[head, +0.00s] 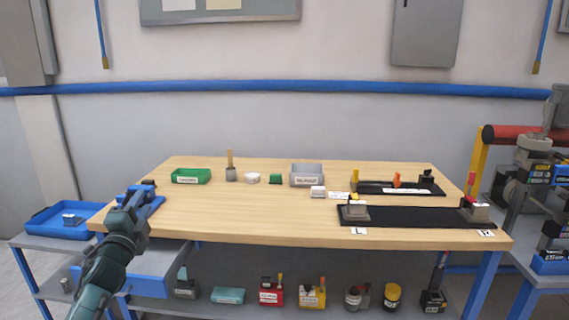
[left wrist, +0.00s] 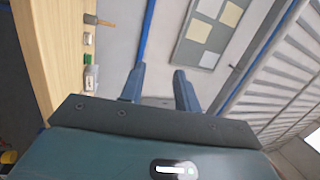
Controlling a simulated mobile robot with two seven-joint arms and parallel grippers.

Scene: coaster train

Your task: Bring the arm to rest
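My left arm comes in from the lower left in the head view. Its gripper (head: 153,197) is over the left end of the wooden workbench (head: 270,225). In the left wrist view the two blue fingers of this gripper (left wrist: 159,86) stand apart with nothing between them. The wrist view is turned on its side and looks past the bench at the wall. My right gripper is not in view.
A green bin (head: 190,176), a grey bin (head: 306,175) and small items stand along the bench's back half. Black tracks (head: 412,216) with fixtures lie at the right. A blue tray (head: 62,222) is on a side table at left. The bench's front left is clear.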

